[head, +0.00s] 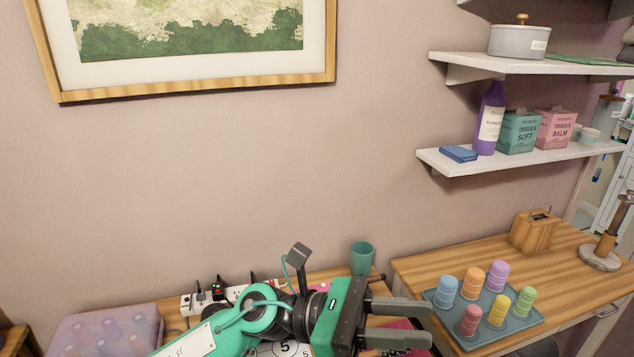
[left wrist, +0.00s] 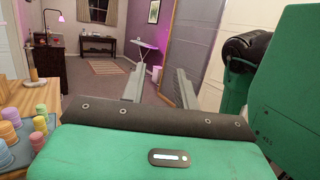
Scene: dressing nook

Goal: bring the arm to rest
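My left arm comes in at the bottom of the head view, and its green and grey left gripper (head: 428,322) points right, above the front of the wooden surface. Its two grey fingers are apart with nothing between them. The left wrist view also shows the left gripper (left wrist: 160,70) with the fingers spread and empty, facing the open room. My right gripper is not in view.
A blue-grey tray (head: 520,335) with several coloured spools stands on the wooden desk (head: 440,263), right of the gripper. A teal cup (head: 362,258) and a power strip (head: 190,303) are behind the arm. Shelves (head: 450,163) hang above.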

